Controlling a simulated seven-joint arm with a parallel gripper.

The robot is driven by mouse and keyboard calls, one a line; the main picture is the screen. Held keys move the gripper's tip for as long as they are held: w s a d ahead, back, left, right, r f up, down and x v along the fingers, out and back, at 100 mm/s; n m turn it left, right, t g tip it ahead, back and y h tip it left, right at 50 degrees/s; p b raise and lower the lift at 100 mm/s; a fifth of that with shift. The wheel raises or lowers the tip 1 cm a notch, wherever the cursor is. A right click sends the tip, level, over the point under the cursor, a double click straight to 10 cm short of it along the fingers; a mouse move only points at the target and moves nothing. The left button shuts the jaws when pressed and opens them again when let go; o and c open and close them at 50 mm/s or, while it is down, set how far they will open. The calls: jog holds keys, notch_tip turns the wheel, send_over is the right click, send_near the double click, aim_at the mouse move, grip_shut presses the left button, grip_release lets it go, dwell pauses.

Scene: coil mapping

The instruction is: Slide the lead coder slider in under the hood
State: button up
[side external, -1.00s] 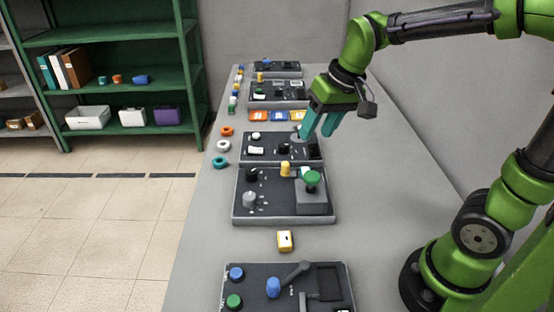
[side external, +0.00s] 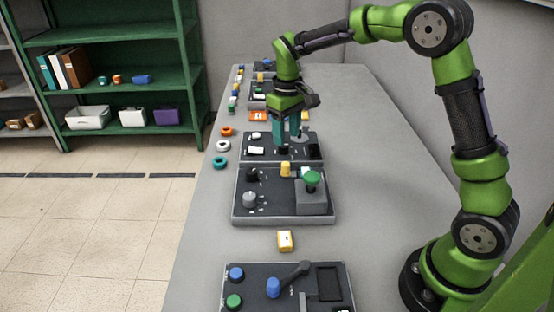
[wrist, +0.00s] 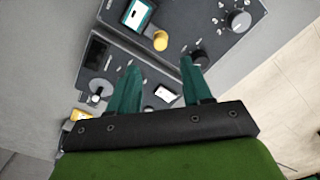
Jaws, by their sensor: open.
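I cannot read any label that marks the lead coder slider or its hood. My gripper (side external: 286,139) is open and empty, fingers pointing down over the middle dark panel (side external: 272,158). A small black knob (side external: 284,150) on this panel is just below the fingertips; I cannot tell whether they touch it. A white block (side external: 256,151) and a grey disc (side external: 298,137) are on the same panel. In the wrist view my gripper (wrist: 160,65) has its two teal fingers spread, with the white block (wrist: 164,94) and grey disc (wrist: 98,93) beyond; the fingers hide part of the panel.
The nearer panel (side external: 268,220) carries a yellow cylinder (side external: 285,169) and a green mushroom knob (side external: 312,178) on a grey box. Coloured rings (side external: 223,146) lie to the left. The table's right side is clear.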

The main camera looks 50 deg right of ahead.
aim_at(286, 163)
notch_tip(286, 163, down, 11)
jog(key=shift+r, duration=0.1)
dwell(0.3)
grip_shut()
